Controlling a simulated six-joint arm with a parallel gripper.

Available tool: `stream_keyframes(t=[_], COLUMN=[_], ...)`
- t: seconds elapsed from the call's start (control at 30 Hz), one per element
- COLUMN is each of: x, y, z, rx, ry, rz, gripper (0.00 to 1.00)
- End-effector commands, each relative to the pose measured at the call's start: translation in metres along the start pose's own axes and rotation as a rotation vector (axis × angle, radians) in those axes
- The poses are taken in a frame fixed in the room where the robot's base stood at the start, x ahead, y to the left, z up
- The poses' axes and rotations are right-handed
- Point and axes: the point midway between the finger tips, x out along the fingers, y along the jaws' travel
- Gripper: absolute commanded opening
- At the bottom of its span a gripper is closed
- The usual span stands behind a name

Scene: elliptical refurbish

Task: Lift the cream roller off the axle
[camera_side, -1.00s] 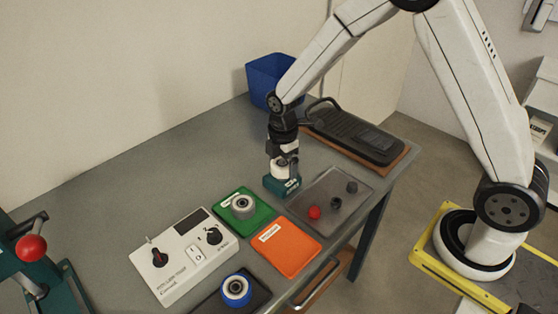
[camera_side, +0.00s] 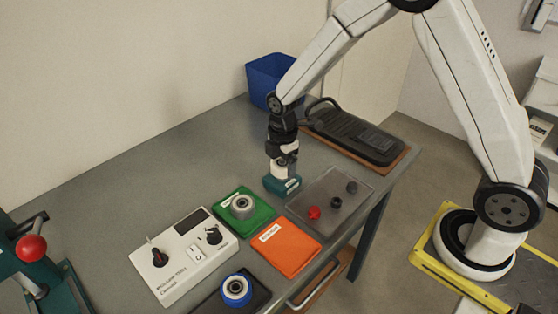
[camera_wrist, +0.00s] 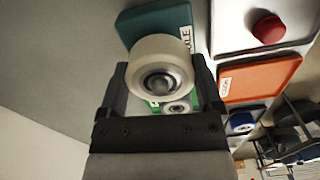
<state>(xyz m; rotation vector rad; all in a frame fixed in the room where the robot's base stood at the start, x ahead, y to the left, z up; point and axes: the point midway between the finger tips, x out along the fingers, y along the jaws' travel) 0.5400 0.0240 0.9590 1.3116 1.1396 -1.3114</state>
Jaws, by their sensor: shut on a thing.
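The cream roller (camera_wrist: 160,44) is between the two dark fingers of my gripper (camera_wrist: 160,78) in the wrist view, with a finger against each side. A grey round hub shows at its centre. The teal axle block (camera_wrist: 183,17) with its AXLE label lies behind it. In the side view my gripper (camera_side: 283,158) points down over the teal block (camera_side: 283,187), and a little of the cream roller (camera_side: 281,169) shows just above the block. The axle pin is hidden, so I cannot tell whether the roller still sits around it.
A green tray (camera_side: 262,213) holding a grey roller and an orange tray (camera_side: 287,247) lie in front. A clear tray (camera_side: 350,215) with a red knob and dark parts is to the right. A white control box (camera_side: 170,280), blue bin (camera_side: 265,70) and black pedal (camera_side: 355,133) are around.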

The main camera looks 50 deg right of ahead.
Motion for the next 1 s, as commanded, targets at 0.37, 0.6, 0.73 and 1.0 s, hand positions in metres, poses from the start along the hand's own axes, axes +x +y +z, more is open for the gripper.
stream_keyframes(t=[0.37, 0.6, 0.73, 1.0], x=[-0.013, -0.021, -0.026, -0.035], y=[0.000, 0.000, 0.000, 0.001], z=[0.000, 0.000, 0.000, 0.000], rx=[0.000, 0.000, 0.000, 0.000], ry=[0.000, 0.000, 0.000, 0.000], rz=[0.001, 0.002, 0.000, 0.002], gripper=[0.25, 0.25, 0.25, 0.25])
